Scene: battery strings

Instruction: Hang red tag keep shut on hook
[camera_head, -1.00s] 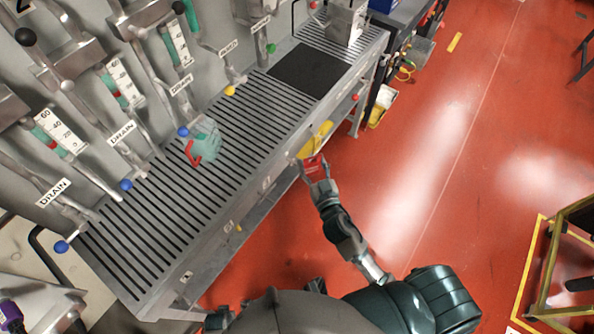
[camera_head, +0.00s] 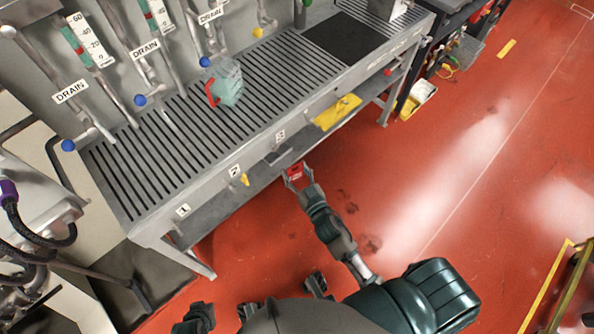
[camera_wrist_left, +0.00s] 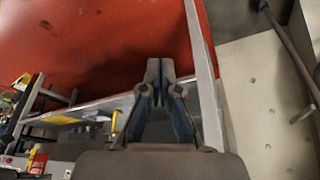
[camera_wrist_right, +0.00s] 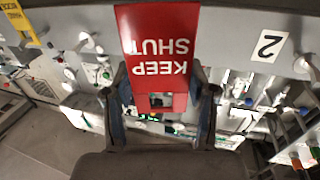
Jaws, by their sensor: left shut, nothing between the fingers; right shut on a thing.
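The red KEEP SHUT tag (camera_wrist_right: 160,45) is held in my right gripper (camera_wrist_right: 160,108); its lettering reads upside down in the right wrist view. In the head view the red tag (camera_head: 295,171) and right gripper (camera_head: 293,178) are in front of the bench's front edge, near the number 3 plate (camera_head: 280,135). A small metal hook-like fitting (camera_wrist_right: 88,42) shows left of the tag, apart from it, and another (camera_wrist_right: 305,65) shows at the right. I cannot tell which hook is meant. My left gripper (camera_wrist_left: 157,68) is shut and empty over the floor beside a metal rail.
The slatted bench (camera_head: 190,150) carries a translucent jug (camera_head: 228,84) with a red handle. A yellow tag (camera_head: 338,112) hangs on the bench front, and a small yellow item (camera_head: 245,179) is near the number 2 plate (camera_head: 235,171). Red floor is open to the right.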

